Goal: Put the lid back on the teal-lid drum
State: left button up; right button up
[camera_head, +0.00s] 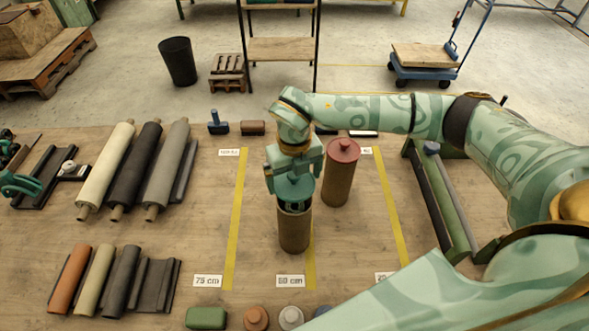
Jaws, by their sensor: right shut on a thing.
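A brown drum (293,232) stands upright on the wooden table between two yellow tape lines. My right gripper (294,204) comes down from above onto its top. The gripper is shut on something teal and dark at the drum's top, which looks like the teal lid. The fingers hide most of it, so I cannot tell whether it touches the rim or sits level. A second brown drum (338,183) with a red lid (343,150) stands just behind and to the right.
Several rolls (144,165) lie on the left, with shorter rolls (97,278) in front. A green block (206,318) and round-topped items (256,317) lie at the front edge. A green rack (441,198) stands at the right.

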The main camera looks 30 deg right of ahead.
jog(key=shift+f+b, duration=0.55)
jog(key=shift+f, duration=0.3)
notch_tip(320, 180, down, 3)
jog(key=shift+r+b, duration=0.15)
jog(key=shift+b, duration=1.05)
jog(key=shift+f+b, duration=0.45)
jog(key=shift+f, duration=0.4)
jog(key=shift+r+p, duration=0.1)
jog(key=shift+p, duration=0.25)
jog(key=shift+f, duration=0.2)
jog(key=o, duration=0.6)
